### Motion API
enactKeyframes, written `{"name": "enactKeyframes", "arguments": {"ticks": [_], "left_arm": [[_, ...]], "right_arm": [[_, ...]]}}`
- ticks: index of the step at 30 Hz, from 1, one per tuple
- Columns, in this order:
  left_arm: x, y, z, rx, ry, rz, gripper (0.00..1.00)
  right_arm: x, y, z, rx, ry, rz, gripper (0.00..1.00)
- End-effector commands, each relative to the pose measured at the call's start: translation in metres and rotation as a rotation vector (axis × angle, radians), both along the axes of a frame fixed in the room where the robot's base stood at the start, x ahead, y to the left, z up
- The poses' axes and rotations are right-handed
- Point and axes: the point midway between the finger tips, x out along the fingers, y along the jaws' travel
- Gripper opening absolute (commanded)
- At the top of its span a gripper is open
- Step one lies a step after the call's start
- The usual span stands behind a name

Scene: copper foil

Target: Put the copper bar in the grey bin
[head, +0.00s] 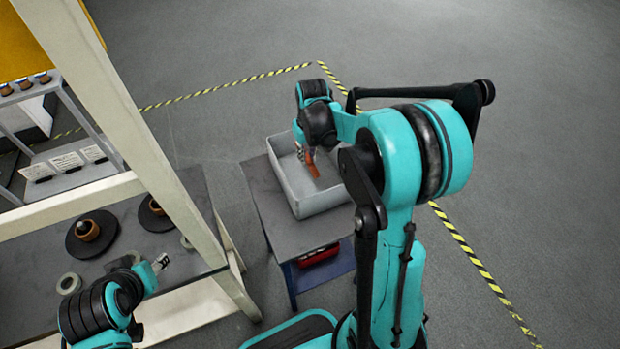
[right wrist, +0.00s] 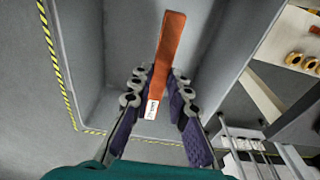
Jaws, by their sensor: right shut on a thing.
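The copper bar (head: 313,168) is a flat orange-brown strip with a white label at one end. In the right wrist view the bar (right wrist: 169,45) runs between the finger pads, with its far end pointing into the bin. My right gripper (head: 303,152) is shut on the bar and is over the grey bin (head: 325,202). The bin is an open box on a small table. The wrist view cannot tell whether the bar touches the bin floor. My left gripper (head: 160,263) is by the workbench at lower left, with no object visible in it; its opening is too small to judge.
The small dark table (head: 262,190) has a red item (head: 320,254) on its lower shelf. A workbench (head: 130,245) with spools and rolls stands left, beside a pale frame post (head: 140,150). Yellow-black tape (head: 470,255) marks the floor, which is clear at the back.

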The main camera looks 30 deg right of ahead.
Motion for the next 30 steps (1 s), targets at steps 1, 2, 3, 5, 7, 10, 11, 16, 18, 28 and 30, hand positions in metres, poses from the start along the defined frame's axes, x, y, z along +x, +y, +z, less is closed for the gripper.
{"name": "enactKeyframes", "arguments": {"ticks": [1, 2, 3, 5, 7, 10, 11, 16, 18, 28, 30], "left_arm": [[0.0, 0.0, -0.007, 0.0, 0.0, 0.0, 0.44], [0.0, 0.0, -0.009, 0.0, 0.0, 0.0, 0.44], [0.0, 0.0, -0.013, 0.0, 0.0, 0.0, 0.44], [0.0, 0.0, -0.018, 0.0, 0.0, 0.0, 0.44], [0.0, 0.0, -0.022, 0.0, 0.0, 0.0, 0.44], [0.0, 0.0, -0.025, 0.0, 0.0, 0.0, 0.44], [0.0, 0.0, -0.026, 0.0, 0.0, 0.0, 0.44], [0.0, 0.0, -0.034, 0.0, 0.0, 0.0, 0.44], [0.0, 0.0, -0.039, 0.0, 0.0, 0.0, 0.44], [0.0, 0.0, -0.041, 0.0, 0.0, 0.0, 0.44], [0.0, 0.0, -0.043, 0.0, 0.0, 0.0, 0.44]], "right_arm": [[0.0, 0.0, -0.012, 0.0, 0.0, 0.0, 0.0], [0.0, 0.0, -0.018, 0.0, 0.0, 0.0, 0.0], [0.0, 0.0, -0.026, 0.0, 0.0, 0.0, 0.0], [0.0, 0.0, -0.038, 0.0, 0.0, 0.0, 0.0], [0.0, 0.0, -0.049, 0.0, 0.0, 0.0, 0.0], [0.0, 0.0, -0.058, 0.0, 0.0, 0.0, 0.0], [0.0, 0.0, -0.06, 0.0, 0.0, 0.0, 0.0], [0.0, 0.0, -0.078, 0.0, 0.0, 0.0, 0.0], [0.0, 0.0, -0.089, 0.0, 0.0, 0.0, 0.0], [0.0, 0.0, -0.096, 0.0, 0.0, 0.0, 0.0], [0.0, 0.0, -0.098, 0.0, 0.0, 0.0, 0.0]]}}
